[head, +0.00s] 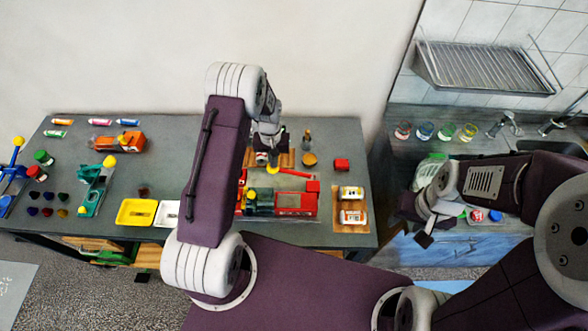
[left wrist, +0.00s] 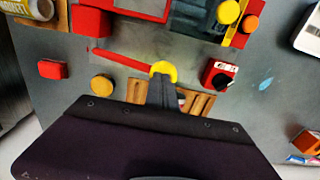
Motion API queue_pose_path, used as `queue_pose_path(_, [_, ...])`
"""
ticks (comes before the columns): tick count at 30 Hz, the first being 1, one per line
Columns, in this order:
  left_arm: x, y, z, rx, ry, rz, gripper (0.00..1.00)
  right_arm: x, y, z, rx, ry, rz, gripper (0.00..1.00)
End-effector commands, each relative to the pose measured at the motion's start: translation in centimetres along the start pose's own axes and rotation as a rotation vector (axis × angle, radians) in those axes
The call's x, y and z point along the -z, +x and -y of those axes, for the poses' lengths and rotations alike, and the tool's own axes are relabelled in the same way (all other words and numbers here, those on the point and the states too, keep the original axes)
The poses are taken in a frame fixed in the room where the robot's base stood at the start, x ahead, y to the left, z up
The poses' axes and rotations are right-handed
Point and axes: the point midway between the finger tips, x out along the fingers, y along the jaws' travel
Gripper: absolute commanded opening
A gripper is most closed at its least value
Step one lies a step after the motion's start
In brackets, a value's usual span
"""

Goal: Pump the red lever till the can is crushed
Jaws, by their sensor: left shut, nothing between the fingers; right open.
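The red lever (head: 295,173) sticks out from the red can crusher (head: 312,202) on the table. It also shows in the left wrist view (left wrist: 120,59), with a round yellow knob (left wrist: 163,69) at its free end. My left gripper (head: 271,158) is shut and empty, its tips (left wrist: 162,82) right at the knob; I cannot tell whether they touch. A dark window (left wrist: 195,15) shows on the crusher; no can can be made out inside. My right gripper (head: 426,222) is open and empty, off to the right by the sink counter.
Two cans (head: 352,192) stand on a wooden tray (head: 340,225) right of the crusher. A red block (head: 341,164) and a wooden rack (left wrist: 200,105) lie near the lever. Yellow (head: 126,221) and white trays stand left of my left arm.

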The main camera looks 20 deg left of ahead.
Motion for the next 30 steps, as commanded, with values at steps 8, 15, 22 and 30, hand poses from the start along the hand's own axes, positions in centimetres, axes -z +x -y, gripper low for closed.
queue_pose_path(8, [0.1,0.3,0.1,0.0,0.0,-0.003,0.0,0.0,0.3,0.0,0.0,0.0,0.0,0.47])
queue_pose_path(15, [0.1,2.4,0.6,0.0,-0.001,-0.002,0.0,-0.2,1.9,0.0,0.0,0.0,0.0,0.47])
queue_pose_path(22, [0.0,2.8,0.8,0.0,0.0,0.0,0.0,-0.2,2.0,0.0,0.0,0.0,0.0,0.47])
queue_pose_path(30, [0.0,3.4,0.8,0.0,0.0,0.001,0.0,-0.3,2.5,-0.1,0.0,0.0,0.0,0.47])
